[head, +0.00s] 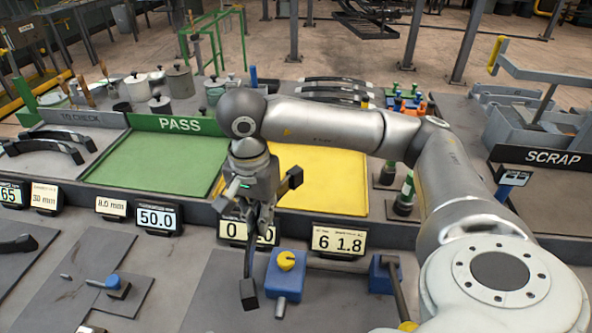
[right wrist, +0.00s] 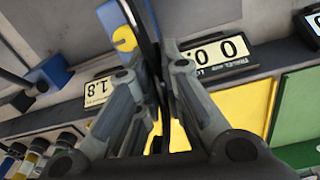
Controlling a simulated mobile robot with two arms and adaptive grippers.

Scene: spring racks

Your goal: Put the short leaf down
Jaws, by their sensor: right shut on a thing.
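My right gripper (head: 265,208) is shut on a dark narrow leaf (head: 248,262), which hangs down over the front bench before the displays. In the right wrist view the leaf (right wrist: 146,35) stands edge-on between the closed fingers (right wrist: 163,85). The fingers hide part of it. The green PASS tray (head: 150,165) is bare. The yellow tray (head: 335,180) behind my right gripper looks empty, with its label hidden by my arm. The TO CHECK tray (head: 40,165) at the left holds dark curved leaves (head: 45,144). The SCRAP tray (head: 540,200) is at the right. My left gripper is not in view.
A blue block with a yellow knob (head: 286,272) stands just right of the held leaf. Displays (head: 158,217) line the trays' front edge. A blue fixture with a lever (head: 385,275) is farther right. Another dark leaf (head: 18,243) lies at front left. Pots (head: 180,82) stand behind PASS.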

